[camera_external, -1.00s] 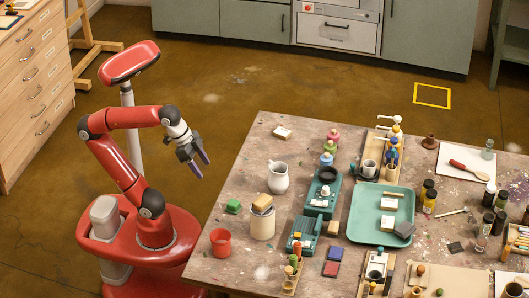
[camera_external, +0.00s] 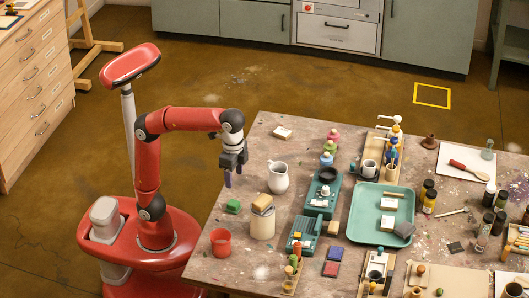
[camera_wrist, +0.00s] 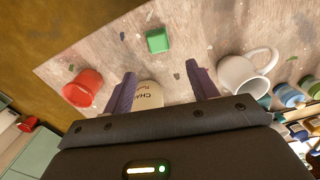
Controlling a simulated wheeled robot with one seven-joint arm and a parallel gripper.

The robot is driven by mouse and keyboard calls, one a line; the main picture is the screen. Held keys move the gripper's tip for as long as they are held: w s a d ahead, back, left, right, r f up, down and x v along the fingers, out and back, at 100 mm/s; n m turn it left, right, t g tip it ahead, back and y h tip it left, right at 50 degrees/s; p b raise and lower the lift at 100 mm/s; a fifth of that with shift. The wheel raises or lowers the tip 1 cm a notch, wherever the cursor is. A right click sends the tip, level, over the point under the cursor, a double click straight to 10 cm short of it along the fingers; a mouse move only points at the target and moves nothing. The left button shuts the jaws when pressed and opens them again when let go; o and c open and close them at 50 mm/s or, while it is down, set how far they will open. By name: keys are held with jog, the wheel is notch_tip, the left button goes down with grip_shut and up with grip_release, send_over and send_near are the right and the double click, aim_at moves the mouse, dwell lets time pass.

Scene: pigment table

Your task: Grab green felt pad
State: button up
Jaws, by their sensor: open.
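The green felt pad (camera_external: 233,206) is a small green block lying on the left part of the worktable. It also shows in the wrist view (camera_wrist: 157,40), at upper middle, beyond my fingertips. My gripper (camera_external: 233,181) points down above the table, over and just behind the pad in the external view. In the wrist view its two purple fingers (camera_wrist: 161,76) stand wide apart with nothing held between them. The pad is apart from the fingers and fully visible.
A red cup (camera_external: 221,243) stands in front of the pad. A cream canister (camera_external: 262,222) with a tan block (camera_external: 262,203) on top stands to its right. A white pitcher (camera_external: 278,177) stands at right behind it. Bare table surrounds the pad, near the left table edge.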

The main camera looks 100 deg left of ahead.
aim_at(233, 202)
jog(key=f, duration=0.4)
jog(key=shift+s, duration=0.2)
notch_tip(233, 202, down, 8)
jog(key=shift+s+d+r+b, duration=0.1)
jog(key=shift+d+r+b, duration=0.05)
jog(key=shift+b, duration=0.55)
jog(key=c, duration=1.1)
jog(key=shift+o, duration=0.2)
jog(key=shift+r, duration=0.1)
